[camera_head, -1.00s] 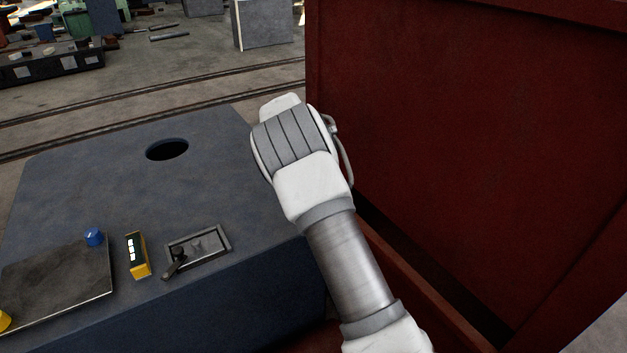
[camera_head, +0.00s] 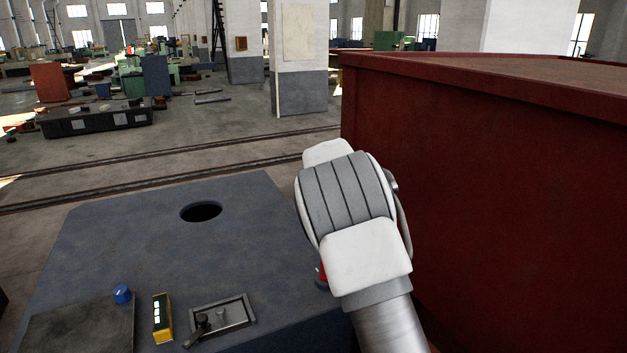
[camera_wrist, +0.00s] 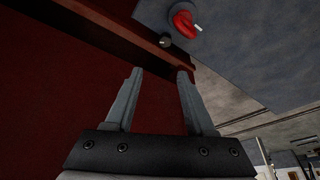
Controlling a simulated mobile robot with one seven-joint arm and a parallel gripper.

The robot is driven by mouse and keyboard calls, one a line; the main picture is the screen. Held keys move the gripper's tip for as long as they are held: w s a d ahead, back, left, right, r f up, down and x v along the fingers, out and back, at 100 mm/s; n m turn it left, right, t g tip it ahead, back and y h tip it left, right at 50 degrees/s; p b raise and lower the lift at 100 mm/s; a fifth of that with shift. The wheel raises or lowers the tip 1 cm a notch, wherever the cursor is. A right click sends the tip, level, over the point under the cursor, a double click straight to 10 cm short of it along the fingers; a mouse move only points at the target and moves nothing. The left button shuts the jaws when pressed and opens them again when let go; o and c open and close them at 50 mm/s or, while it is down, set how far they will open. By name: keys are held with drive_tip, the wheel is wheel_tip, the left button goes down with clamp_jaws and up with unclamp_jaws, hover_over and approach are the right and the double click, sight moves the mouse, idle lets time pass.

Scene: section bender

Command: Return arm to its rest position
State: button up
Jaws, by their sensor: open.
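My gripper (camera_wrist: 158,97) shows in the wrist view with its two grey fingers apart and nothing between them. Behind the fingers is the dark red wall of a large box (camera_wrist: 70,75). In the head view my arm reaches up from the lower right, between the grey-blue machine top and the red box (camera_head: 470,170). The gripper's fingers are hidden there behind my wrist.
The machine top (camera_head: 130,240) carries a round hole (camera_head: 201,211), a blue knob (camera_head: 122,294), a yellow block (camera_head: 162,318) and a recessed latch plate (camera_head: 232,314). A red knob (camera_wrist: 183,22) is close by. Open floor (camera_head: 250,125) lies beyond.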

drive_tip(key=s+d+r+n+y+p, duration=0.1)
drive_tip(key=s+d+r+p, duration=0.1)
drive_tip(key=s+r, duration=0.8)
drive_tip(key=s+d+r+n+y+p, duration=0.2)
drive_tip(key=s+r+p, duration=0.1)
drive_tip(key=s+r, duration=0.7)
drive_tip(key=s+r+n+t+p, duration=0.2)
drive_tip(key=s+r+n+p, duration=0.1)
drive_tip(key=s, duration=1.9)
drive_tip(key=shift+s+a+n+h+p, duration=0.3)
drive_tip(key=shift+a+n+p, duration=0.05)
drive_tip(key=shift+n+p, duration=0.5)
